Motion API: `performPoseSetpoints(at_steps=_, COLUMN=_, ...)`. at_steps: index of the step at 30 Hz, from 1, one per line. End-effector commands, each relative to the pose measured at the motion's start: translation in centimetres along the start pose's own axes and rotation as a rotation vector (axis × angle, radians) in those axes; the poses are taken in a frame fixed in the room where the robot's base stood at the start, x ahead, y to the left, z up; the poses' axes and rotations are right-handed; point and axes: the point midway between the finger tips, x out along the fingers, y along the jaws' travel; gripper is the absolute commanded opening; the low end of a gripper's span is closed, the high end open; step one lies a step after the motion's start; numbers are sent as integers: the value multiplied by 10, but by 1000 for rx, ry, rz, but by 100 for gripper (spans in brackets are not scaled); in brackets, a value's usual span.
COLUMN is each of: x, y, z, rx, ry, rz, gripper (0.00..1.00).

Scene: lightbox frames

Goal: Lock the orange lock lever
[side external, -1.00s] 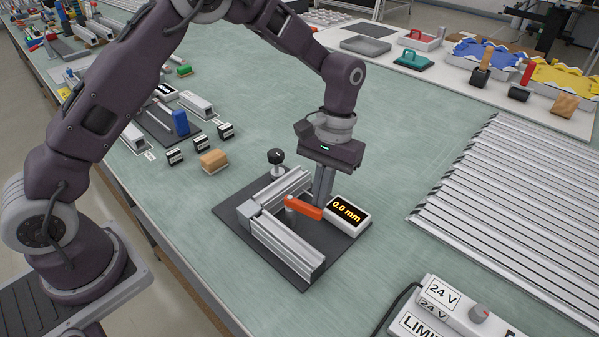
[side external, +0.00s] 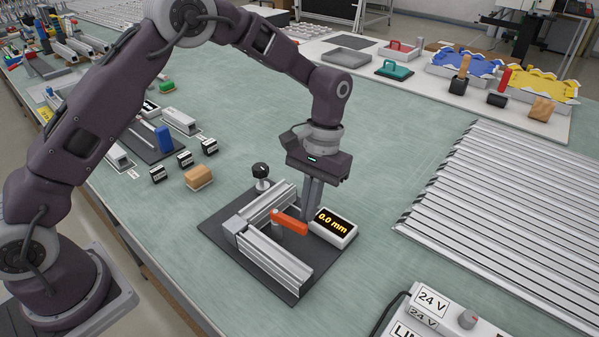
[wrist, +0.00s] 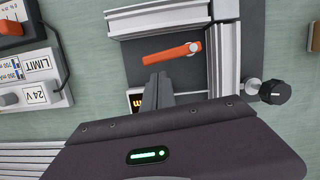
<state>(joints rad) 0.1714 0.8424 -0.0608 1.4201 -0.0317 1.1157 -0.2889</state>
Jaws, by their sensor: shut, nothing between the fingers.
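The orange lock lever (side external: 290,223) sits on a pivot between the rails of an aluminium profile fixture (side external: 282,262). It also shows in the wrist view (wrist: 170,54), its free end pointing left and slightly down. The fixture stands on a dark plate (side external: 216,226). My gripper (side external: 308,216) is shut and empty, pointing down just beyond the lever's free end, between it and the display. In the wrist view my fingertips (wrist: 154,84) are just below the lever's free end. I cannot tell whether they touch it. The display box (side external: 335,225) reads 0.0 mm.
A black knob (side external: 261,171) stands at the fixture's far left corner. A wooden block (side external: 198,178) and small black-and-white blocks lie to the left. A slatted metal panel (side external: 510,220) is on the right. A 24 V control box (side external: 440,315) is at the front right.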

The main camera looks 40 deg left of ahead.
Motion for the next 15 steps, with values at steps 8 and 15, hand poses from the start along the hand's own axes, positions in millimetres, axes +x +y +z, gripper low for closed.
performPoseSetpoints(at_steps=8, x=-46, y=-2, z=-29, rx=0, ry=8, rz=1, gripper=0)
performPoseSetpoints(at_steps=15, x=-92, y=-2, z=-29, rx=0, ry=6, rz=0, gripper=0)
